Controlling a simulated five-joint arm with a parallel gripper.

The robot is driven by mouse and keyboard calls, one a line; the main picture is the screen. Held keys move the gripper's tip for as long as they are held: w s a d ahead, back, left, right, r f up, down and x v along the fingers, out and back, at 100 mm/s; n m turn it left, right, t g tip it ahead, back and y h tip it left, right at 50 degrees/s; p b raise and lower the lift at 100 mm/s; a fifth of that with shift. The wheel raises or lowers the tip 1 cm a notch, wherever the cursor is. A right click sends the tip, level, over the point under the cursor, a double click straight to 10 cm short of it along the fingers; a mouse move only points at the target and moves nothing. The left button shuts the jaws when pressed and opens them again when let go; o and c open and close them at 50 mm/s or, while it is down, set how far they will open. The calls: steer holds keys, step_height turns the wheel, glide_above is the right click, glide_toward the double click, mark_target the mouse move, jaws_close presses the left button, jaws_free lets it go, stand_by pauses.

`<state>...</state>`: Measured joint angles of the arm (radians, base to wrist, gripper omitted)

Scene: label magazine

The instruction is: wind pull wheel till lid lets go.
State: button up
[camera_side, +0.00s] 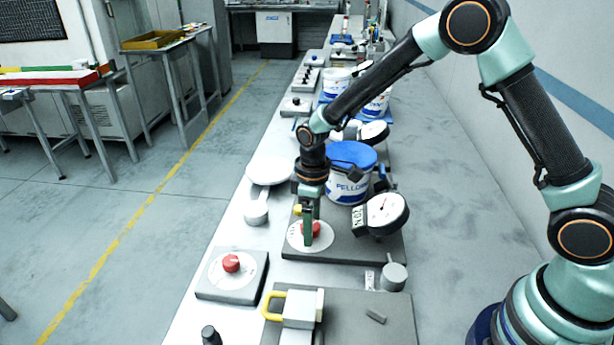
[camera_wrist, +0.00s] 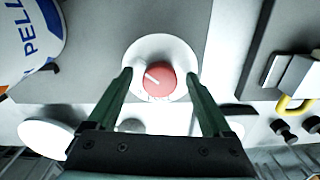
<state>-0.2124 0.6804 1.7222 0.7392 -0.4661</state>
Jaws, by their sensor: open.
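The pull wheel, a red knob (camera_side: 311,229) on a white dial, sits on a dark grey plate (camera_side: 340,247). In the wrist view the red knob (camera_wrist: 158,80) shows a white pointer line aimed to the upper left. My gripper (camera_side: 309,222) is over the knob from above. In the wrist view my gripper (camera_wrist: 158,74) is open, with one finger on each side of the knob and a gap at both sides. The blue lid (camera_side: 352,154) sits on a white bucket (camera_side: 348,188) behind the knob. A dark part lies over the lid, and my arm partly hides it.
A round gauge (camera_side: 386,213) with a "20N" tag stands right of the knob. Another red knob (camera_side: 231,263) sits on a separate plate at front left. A yellow-shackled padlock-like block (camera_side: 299,308) lies in front. More buckets (camera_side: 376,104) stand farther back.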

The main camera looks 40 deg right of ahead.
jaws_close()
steer(key=m, duration=0.5)
steer(key=shift+a, duration=0.1)
stand_by(0.4)
jaws_free()
step_height(320, 180, up, 12)
stand_by(0.5)
